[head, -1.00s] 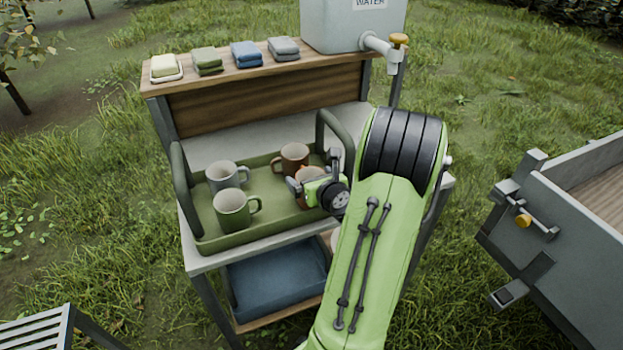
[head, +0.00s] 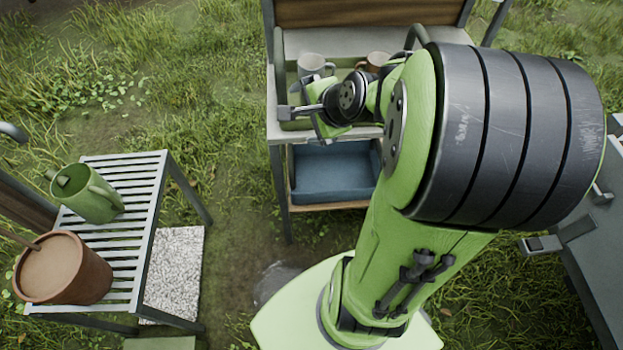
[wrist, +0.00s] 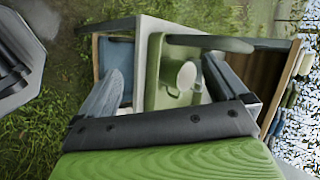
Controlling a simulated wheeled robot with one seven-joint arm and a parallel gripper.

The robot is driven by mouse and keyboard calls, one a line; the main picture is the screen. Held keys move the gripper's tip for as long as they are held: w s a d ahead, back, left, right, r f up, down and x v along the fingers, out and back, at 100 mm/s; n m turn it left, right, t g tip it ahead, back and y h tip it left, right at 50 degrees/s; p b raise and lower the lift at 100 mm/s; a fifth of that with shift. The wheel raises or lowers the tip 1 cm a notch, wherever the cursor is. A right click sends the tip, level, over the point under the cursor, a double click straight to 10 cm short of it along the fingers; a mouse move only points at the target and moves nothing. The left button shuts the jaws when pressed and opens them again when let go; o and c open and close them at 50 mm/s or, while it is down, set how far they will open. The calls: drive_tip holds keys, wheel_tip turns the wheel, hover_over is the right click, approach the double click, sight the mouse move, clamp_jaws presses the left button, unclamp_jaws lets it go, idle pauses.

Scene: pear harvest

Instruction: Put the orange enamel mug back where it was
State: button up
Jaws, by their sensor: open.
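My gripper (head: 302,122) is open near the front left edge of the shelf in the head view. The wrist view shows its two fingers spread apart (wrist: 163,66) with nothing held between them. The green tray (wrist: 153,88) lies on the shelf beyond the fingers. A pale greenish mug (wrist: 187,76) stands in it. In the head view a grey mug (head: 312,65) and a brown-orange mug (head: 377,60) stand at the back of the tray. My arm hides the tray's right front part.
A blue bin (head: 333,174) sits on the lower shelf. A slatted table (head: 135,215) at left carries a green watering can (head: 88,193) and a terracotta pot (head: 65,270). A grey cart (head: 590,235) stands at right. Grass lies open between the table and the stand.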

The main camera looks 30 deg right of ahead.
drive_tip(key=s+a+r+n+g, duration=0.1)
drive_tip(key=s+a+r+n, duration=0.1)
drive_tip(key=s+a+n, duration=0.3)
drive_tip(key=s+a+r+n+g, duration=0.2)
drive_tip(key=s+a+n, duration=0.3)
drive_tip(key=s+n, duration=0.7)
drive_tip(key=shift+a+r+n, duration=0.25)
drive_tip(key=shift+n, duration=0.65)
wheel_tip(320, 180, up, 10)
drive_tip(key=p, duration=1)
drive_tip(key=shift+r, duration=0.1)
